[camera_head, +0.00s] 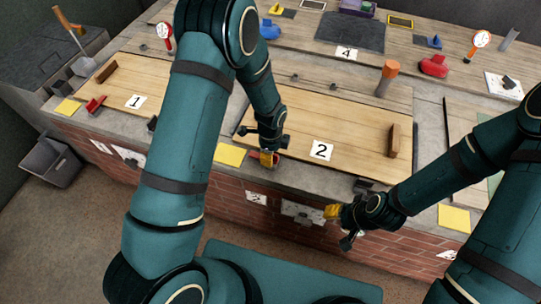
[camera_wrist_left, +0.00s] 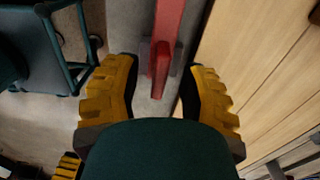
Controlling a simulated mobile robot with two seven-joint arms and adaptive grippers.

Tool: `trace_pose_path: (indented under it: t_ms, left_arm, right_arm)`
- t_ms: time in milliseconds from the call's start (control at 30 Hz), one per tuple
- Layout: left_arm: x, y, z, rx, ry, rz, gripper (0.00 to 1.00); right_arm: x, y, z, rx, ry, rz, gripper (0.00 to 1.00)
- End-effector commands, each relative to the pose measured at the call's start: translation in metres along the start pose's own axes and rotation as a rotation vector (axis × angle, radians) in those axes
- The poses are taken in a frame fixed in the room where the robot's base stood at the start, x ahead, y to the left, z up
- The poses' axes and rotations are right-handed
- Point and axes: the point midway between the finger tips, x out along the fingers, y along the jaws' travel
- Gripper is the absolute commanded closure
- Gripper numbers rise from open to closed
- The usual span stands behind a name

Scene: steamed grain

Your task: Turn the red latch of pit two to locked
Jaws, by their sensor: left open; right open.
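Pit two's wooden lid (camera_head: 330,115) lies flat and carries a card marked 2 (camera_head: 322,150). Its red latch (camera_head: 254,155) is at the lid's front left corner, largely hidden by my left gripper (camera_head: 268,159). In the left wrist view, the red latch (camera_wrist_left: 164,48) reaches down between the yellow fingers of my left gripper (camera_wrist_left: 164,92). The fingers are open, with a gap on each side of the latch. My right gripper (camera_head: 332,212) is open and empty in front of the brick wall, below the counter edge.
A yellow pad (camera_head: 230,154) lies left of the latch. Pit one's lid (camera_head: 150,76) has its own red latch (camera_head: 95,104). A wooden handle (camera_head: 393,140) stands on lid two's right side, and an orange-topped tool (camera_head: 387,77) stands at its back.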

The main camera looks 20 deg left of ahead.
Motion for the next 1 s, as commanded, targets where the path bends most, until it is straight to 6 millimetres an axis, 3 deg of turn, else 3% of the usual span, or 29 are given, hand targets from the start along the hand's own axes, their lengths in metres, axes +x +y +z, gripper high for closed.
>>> trace_pose_path:
  t_ms: [433, 533, 567, 1000]
  left_arm:
    - [0.0083, -0.0002, 0.0001, -0.001, 0.0, -0.001, 0.59]
    - [0.0083, -0.0002, 0.0001, -0.001, 0.0, -0.001, 0.94]
    - [0.0083, -0.0002, 0.0, -0.001, 0.0, -0.001, 1.0]
    - [0.0089, 0.0002, 0.0, 0.011, 0.0, 0.0, 1.0]
  right_arm:
    - [0.0016, 0.0005, -0.0005, 0.0, 0.002, 0.0, 0.55]
    - [0.0016, 0.0006, -0.0005, 0.0, 0.002, 0.0, 0.55]
    - [0.0016, 0.0006, -0.0005, 0.0, 0.002, 0.0, 0.55]
    - [0.0018, 0.0006, -0.0003, 0.0, 0.001, 0.0, 0.55]
